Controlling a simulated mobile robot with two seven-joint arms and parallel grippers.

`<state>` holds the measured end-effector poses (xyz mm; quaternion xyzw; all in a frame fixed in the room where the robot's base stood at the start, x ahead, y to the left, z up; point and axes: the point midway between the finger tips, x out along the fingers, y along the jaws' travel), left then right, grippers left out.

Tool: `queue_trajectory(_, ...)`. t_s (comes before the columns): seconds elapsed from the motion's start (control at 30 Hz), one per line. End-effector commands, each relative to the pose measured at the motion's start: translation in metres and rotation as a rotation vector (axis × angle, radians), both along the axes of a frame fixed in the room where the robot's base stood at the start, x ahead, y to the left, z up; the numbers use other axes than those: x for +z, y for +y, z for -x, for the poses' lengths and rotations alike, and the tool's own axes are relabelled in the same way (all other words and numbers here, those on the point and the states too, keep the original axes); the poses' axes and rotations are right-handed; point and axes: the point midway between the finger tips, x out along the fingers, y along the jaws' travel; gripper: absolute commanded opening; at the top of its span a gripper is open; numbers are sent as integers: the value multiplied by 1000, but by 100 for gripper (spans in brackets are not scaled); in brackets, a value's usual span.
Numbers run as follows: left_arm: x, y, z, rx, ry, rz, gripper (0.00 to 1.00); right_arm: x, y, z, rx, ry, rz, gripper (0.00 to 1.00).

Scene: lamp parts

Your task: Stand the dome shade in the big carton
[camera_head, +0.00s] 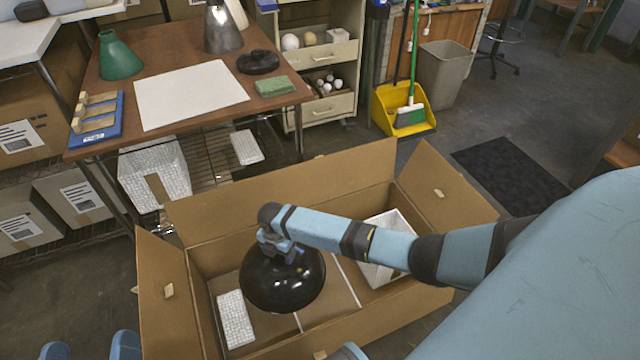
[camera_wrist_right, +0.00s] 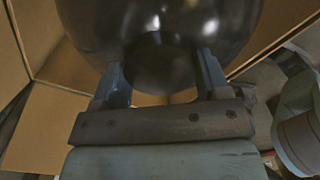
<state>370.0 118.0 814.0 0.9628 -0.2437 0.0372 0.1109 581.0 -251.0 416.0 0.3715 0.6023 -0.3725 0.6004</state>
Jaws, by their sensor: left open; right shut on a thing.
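The black, glossy dome shade (camera_head: 283,284) hangs from my right gripper (camera_head: 280,246) over the left part of the big open carton (camera_head: 290,192). The gripper is shut on the shade's top. In the right wrist view, the shade (camera_wrist_right: 160,30) sits between the two fingers (camera_wrist_right: 160,75), with carton walls around it. I cannot tell whether the shade touches the carton floor. Two blue fingertips of my left gripper (camera_head: 90,347) show at the bottom left edge, apart and empty.
Inside the carton are a white block (camera_head: 235,319) at left, a white box (camera_head: 386,262) at right and a thin pale divider. Flaps stand open around it. Behind is a brown table (camera_head: 185,45) with a green shade (camera_head: 118,57) and a grey shade (camera_head: 221,30).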

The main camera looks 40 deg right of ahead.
Motion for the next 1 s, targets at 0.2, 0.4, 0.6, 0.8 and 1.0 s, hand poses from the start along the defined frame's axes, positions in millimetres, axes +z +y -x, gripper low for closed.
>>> queue_trajectory(0.2,-11,-2,2,-12,-2,6,99,-28,1,-3,69,0,0,5)
queue_trajectory(0.4,-44,-4,0,-41,84,-38,99,-76,1,-2,70,2,0,5)
queue_trajectory(0.6,-84,-7,0,-80,191,-100,99,-128,1,-3,69,2,1,5)
queue_trajectory(0.8,-88,-2,-9,-75,116,-175,99,-164,1,-3,70,0,1,5)
queue_trajectory(1.0,-83,1,-14,-66,64,-205,99,-175,0,-3,69,-1,0,5)
